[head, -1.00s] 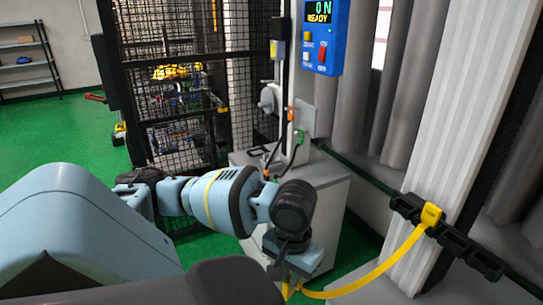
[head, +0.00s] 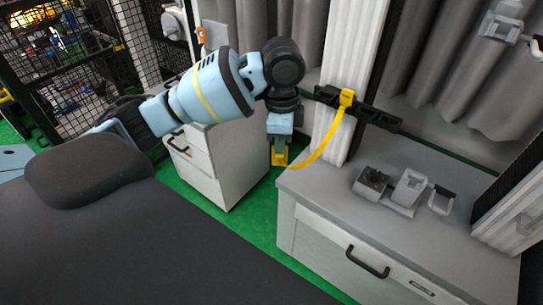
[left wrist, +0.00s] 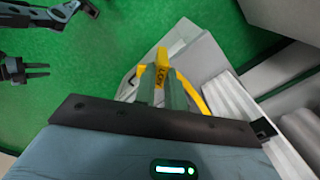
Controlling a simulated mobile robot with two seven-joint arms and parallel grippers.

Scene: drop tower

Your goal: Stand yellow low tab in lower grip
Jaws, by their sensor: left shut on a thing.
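My left gripper (head: 279,155) is shut on the yellow low tab (head: 280,160) and holds it in the air beside the grey bench. In the left wrist view the tab (left wrist: 162,68) shows the letters "LOW" between the two fingers. A yellow strap (head: 325,148) curves from the tab up to a yellow end piece (head: 347,97) on a black rack. Grey fixture blocks (head: 410,186) stand on the bench; I cannot tell whether one is the lower grip.
The bench (head: 325,185) has bare top around the fixtures. The black rack (head: 375,116) crosses a white column (head: 350,60) behind it. A white drawer cabinet (head: 228,165) stands left of my gripper. A grey clamp-like part (head: 503,20) hangs at upper right.

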